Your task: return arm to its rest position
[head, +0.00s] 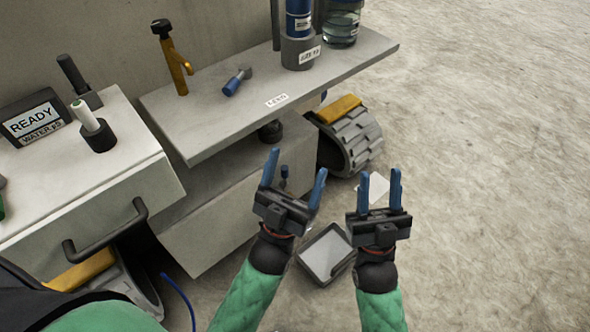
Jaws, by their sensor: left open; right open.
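My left gripper (294,182) is open and empty, in front of the grey shelf (190,135) and below its front edge. My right gripper (380,187) is open and empty to the right of it, over the floor. Both have blue fingers pointing up and away. The two grippers are apart from each other and hold nothing. I cannot make out a microscope in this view. A yellow post with a black top (174,60) stands upright on the shelf.
A blue-handled piece (236,82) lies on the shelf, with a labelled blue cylinder (299,40) and a clear jar (342,22) behind. A tracked wheel (352,140) and a tablet-like device (325,254) are lower. The floor at right is clear.

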